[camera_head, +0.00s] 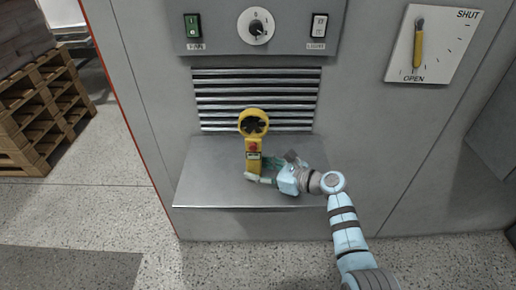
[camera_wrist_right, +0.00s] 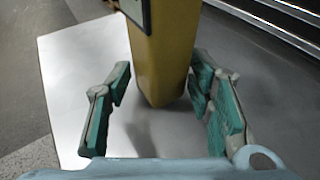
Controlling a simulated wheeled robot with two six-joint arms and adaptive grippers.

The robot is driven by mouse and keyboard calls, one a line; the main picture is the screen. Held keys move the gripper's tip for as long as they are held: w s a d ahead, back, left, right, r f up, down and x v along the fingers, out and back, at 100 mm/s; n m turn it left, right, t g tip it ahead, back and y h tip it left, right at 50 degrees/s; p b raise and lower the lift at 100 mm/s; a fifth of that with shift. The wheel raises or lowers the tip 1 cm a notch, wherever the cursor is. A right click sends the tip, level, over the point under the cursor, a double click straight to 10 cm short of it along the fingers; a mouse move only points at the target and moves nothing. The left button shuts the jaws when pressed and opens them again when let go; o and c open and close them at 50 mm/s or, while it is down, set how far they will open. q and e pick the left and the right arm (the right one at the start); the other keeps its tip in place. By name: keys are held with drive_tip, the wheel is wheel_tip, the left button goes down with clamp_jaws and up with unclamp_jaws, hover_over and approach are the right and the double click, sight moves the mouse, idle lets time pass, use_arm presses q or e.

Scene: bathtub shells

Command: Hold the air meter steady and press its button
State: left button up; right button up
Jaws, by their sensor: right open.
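The yellow air meter (camera_head: 253,143) stands upright on a metal shelf (camera_head: 205,185) in the head view. It has a round fan head on top, a red button (camera_head: 253,146) below it and a small dark display under that. My right gripper (camera_head: 259,169) is at the lower part of its handle. In the right wrist view the yellow handle (camera_wrist_right: 160,60) stands between the fingers of my open right gripper (camera_wrist_right: 163,105), with a visible gap on the left side. The button is out of that view. My left gripper is not in view.
A vented grille (camera_head: 220,100) is right behind the meter. Above are a green switch (camera_head: 193,26), a knob (camera_head: 256,27) and a white switch (camera_head: 318,27). A yellow lever (camera_head: 418,48) sits on a plate at right. Wooden pallets (camera_head: 45,110) stand at far left. The shelf's left part is clear.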

drive_tip(key=c, duration=0.7)
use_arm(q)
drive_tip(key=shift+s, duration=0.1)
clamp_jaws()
use_arm(e)
drive_tip(key=shift+f, duration=0.1)
idle(0.8)
